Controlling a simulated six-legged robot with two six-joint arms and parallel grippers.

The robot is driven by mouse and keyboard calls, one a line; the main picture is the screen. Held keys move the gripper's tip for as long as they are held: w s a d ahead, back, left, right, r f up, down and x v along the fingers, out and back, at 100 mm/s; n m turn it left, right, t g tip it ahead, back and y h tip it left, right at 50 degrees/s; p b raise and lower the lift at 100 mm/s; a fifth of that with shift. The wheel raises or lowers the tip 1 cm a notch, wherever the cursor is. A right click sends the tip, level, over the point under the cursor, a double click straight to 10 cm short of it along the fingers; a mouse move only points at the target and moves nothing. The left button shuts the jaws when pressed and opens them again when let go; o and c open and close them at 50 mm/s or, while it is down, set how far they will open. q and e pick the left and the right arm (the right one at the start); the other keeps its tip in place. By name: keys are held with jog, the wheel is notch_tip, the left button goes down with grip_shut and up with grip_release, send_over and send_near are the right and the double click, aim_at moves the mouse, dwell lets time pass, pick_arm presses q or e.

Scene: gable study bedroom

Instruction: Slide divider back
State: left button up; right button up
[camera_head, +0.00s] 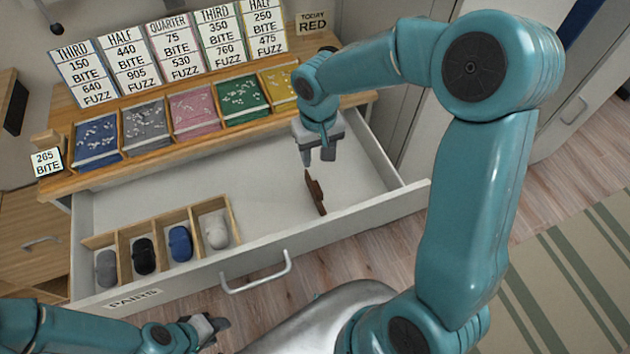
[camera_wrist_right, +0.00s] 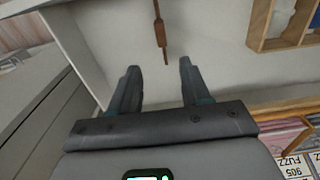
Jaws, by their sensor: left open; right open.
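The divider (camera_head: 315,192) is a thin dark brown wooden strip standing in the right part of the open drawer (camera_head: 270,190). In the right wrist view the divider (camera_wrist_right: 160,28) shows just beyond my fingertips, roughly between them. My right gripper (camera_head: 318,160) is open and empty, close to the divider's far end. Its two fingers also show in the right wrist view (camera_wrist_right: 158,72), apart with nothing between them. My left gripper (camera_head: 212,328) is in front of the drawer at the lower left, away from the divider.
A wooden compartment box (camera_head: 118,250) with several computer mouse-like items sits at the drawer's left front. Coloured trays (camera_head: 195,112) and several price cards (camera_head: 130,55) stand on the desk behind. The drawer handle (camera_head: 255,277) is at the front. The drawer's middle floor is clear.

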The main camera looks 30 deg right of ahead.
aim_at(317, 188)
notch_tip(317, 188, down, 13)
jog(key=shift+f, duration=0.1)
jog(key=shift+w+f, duration=0.15)
jog(key=shift+f, duration=0.35)
grip_shut()
